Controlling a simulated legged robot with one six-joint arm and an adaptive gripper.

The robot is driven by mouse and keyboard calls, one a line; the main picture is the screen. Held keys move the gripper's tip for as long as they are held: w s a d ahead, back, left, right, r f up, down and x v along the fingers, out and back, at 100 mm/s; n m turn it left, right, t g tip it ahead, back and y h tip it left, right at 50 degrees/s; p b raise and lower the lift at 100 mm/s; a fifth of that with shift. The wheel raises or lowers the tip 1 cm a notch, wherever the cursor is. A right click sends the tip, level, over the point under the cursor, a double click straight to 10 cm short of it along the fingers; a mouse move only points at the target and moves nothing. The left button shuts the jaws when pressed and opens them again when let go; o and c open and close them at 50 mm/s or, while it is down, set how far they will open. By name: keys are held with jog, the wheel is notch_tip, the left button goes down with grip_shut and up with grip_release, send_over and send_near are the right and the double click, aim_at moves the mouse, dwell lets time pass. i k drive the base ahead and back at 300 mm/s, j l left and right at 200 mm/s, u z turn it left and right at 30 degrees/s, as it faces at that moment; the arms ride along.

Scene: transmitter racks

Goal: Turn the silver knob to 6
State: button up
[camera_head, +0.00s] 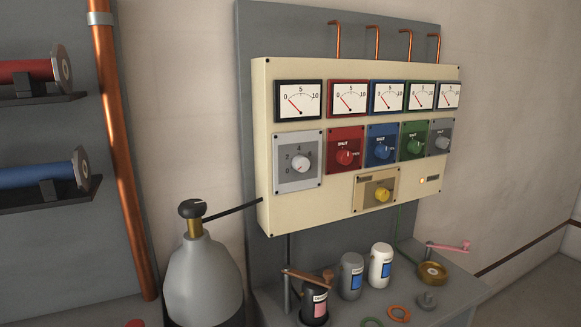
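The silver knob (301,164) sits on a square silver plate (286,182) at the lower left of a cream panel (290,214). Its plate carries a number scale; 2, 4 and 6 can be made out. The knob's pointer is too small to read surely. A second grey knob (441,144) on a grey plate is at the panel's far right. My gripper is not in view.
Red (346,157), blue (382,152) and green (413,147) knobs lie between the grey ones, with a yellow knob (382,195) below. Gauges line the top. A grey cylinder (203,282) stands left; a bench (455,297) with jars and cranks lies below.

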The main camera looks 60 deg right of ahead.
aim_at(300, 162)
jog(key=k+z, duration=0.15)
jog(key=z, duration=0.65)
jog(key=l+z, duration=0.2)
jog(key=z, duration=0.25)
jog(key=l+z, duration=0.2)
jog(key=z, duration=0.25)
